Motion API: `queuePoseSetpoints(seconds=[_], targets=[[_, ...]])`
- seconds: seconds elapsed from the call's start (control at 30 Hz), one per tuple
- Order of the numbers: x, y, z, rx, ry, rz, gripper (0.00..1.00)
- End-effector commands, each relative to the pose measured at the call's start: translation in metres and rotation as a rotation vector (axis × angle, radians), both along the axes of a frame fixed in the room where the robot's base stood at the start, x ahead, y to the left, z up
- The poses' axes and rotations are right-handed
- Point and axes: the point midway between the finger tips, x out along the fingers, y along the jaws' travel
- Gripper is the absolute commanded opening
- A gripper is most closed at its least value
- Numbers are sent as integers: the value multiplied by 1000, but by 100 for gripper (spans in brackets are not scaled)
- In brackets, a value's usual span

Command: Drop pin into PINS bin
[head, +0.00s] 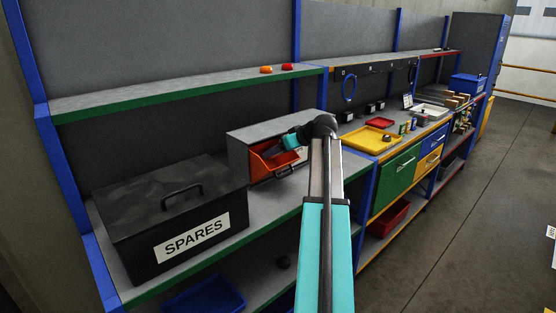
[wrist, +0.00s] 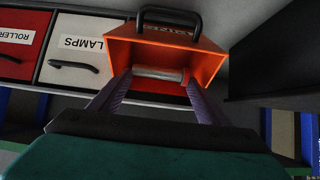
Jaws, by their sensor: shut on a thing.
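A grey metal pin (wrist: 158,73) lies crosswise between the two fingers of my gripper (wrist: 157,79) in the wrist view. My gripper is shut on it, a finger at each end. An open orange bin (wrist: 205,62) with a black handle surrounds the pin and the fingertips in that view. Whether the pin touches the bin's floor I cannot tell. In the head view the orange bin (head: 257,168) is tipped out of a grey cabinet. My gripper (head: 285,142) is at its opening; the pin is not visible there.
The wrist view shows a white LAMPS drawer (wrist: 80,52) and a red ROLLER-labelled drawer (wrist: 17,45) beside the bin. In the head view a black SPARES box (head: 172,212) stands left of the cabinet (head: 285,125). A yellow tray (head: 368,140) lies on the bench to the right.

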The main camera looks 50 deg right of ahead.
Motion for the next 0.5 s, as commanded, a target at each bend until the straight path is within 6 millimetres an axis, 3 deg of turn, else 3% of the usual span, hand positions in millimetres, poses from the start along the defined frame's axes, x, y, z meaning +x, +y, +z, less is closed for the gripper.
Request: queuePoseSetpoints(seconds=[0.5], targets=[[-1, 0, -8, -1, -1, -1, 39]])
